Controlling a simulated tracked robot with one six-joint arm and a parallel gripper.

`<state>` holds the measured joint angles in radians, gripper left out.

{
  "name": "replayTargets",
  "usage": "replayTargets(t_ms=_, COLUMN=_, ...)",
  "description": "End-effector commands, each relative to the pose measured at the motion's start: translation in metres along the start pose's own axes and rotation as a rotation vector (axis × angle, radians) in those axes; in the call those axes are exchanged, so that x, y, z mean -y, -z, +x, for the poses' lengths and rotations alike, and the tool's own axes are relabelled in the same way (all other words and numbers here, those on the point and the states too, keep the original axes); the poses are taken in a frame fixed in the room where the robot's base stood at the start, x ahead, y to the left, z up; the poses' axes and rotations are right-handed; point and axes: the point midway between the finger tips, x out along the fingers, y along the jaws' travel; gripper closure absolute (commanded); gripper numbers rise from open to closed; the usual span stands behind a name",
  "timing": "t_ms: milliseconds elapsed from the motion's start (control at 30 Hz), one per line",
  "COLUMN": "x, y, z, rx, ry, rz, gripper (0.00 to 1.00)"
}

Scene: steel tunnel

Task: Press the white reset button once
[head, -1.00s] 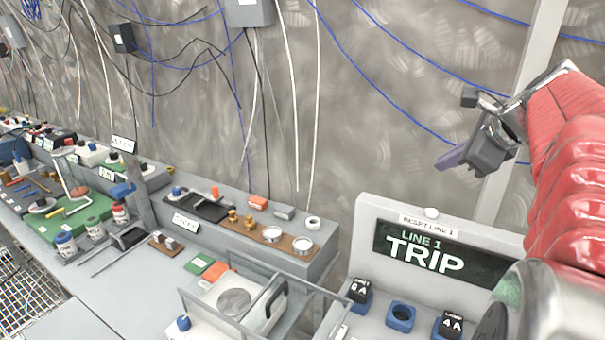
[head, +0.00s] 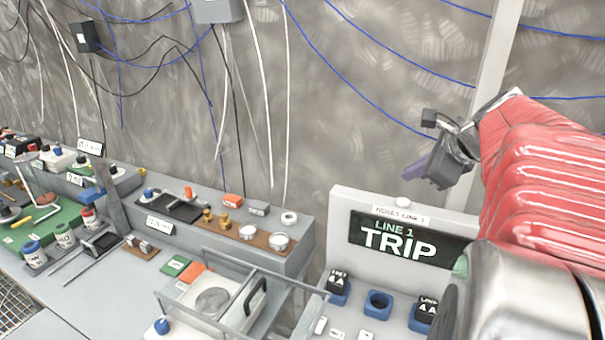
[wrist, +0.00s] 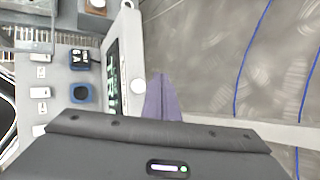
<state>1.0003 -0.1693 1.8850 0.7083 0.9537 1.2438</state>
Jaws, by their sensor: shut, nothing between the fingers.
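The white reset button (head: 403,202) is a small round knob on the top edge of a light grey panel (head: 341,215). Below it are a label reading RESET LINE 1 and a dark display (head: 410,240) reading LINE 1 TRIP. My gripper (head: 418,172) is shut and empty, above the panel and slightly right of the button in the head view. In the wrist view the button (wrist: 138,86) shows just left of my purple fingertips (wrist: 162,98). I cannot see contact between them.
Blue sockets (head: 378,304) and black-topped fuse blocks (head: 338,284) sit before the panel. A clear-walled box with a black handle (head: 256,297) stands left of them. A grey shelf of small parts (head: 230,235) lies further left. Blue cables hang along the wall behind.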

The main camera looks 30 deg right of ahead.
Motion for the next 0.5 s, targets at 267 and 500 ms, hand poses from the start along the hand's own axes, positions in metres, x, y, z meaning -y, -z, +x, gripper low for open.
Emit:
replayTargets(t_ms=267, x=-0.014, y=0.015, z=0.019, rx=-0.001, ry=0.000, rz=0.002, gripper=1.00)
replayTargets(t_ms=500, x=-0.019, y=0.020, z=0.026, rx=-0.002, ry=0.000, rz=0.002, gripper=1.00)
